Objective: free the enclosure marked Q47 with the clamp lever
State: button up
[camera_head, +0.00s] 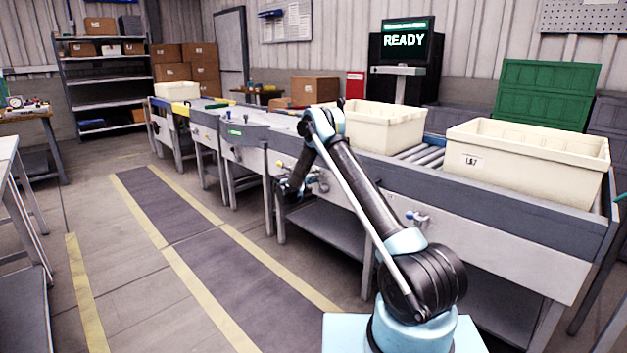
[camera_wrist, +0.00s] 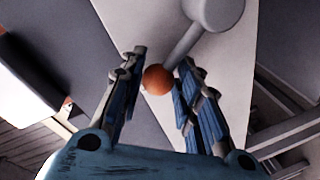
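In the wrist view a clamp lever (camera_wrist: 184,47) has a grey rod, a round grey hub (camera_wrist: 214,12) and an orange ball knob (camera_wrist: 157,79). My gripper (camera_wrist: 162,60) is open, with one blue-grey finger on each side of the knob. The fingers look apart from the knob; its depth between them is hard to judge. In the head view my gripper (camera_head: 288,188) hangs low at the front of the conveyor bench, partly hidden by my arm. I cannot read Q47 on any enclosure; the lever's enclosure is not clear.
Cream crates stand on the roller conveyor (camera_head: 412,156), one in the middle (camera_head: 384,128) and a labelled one at right (camera_head: 520,170). A screen (camera_head: 404,40) reads READY. The floor aisle at left is clear.

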jog(key=shift+o, duration=0.8)
jog(key=shift+s+a, duration=0.1)
jog(key=shift+a, duration=0.05)
jog(key=v, duration=1.1)
jog(key=shift+s, duration=0.3)
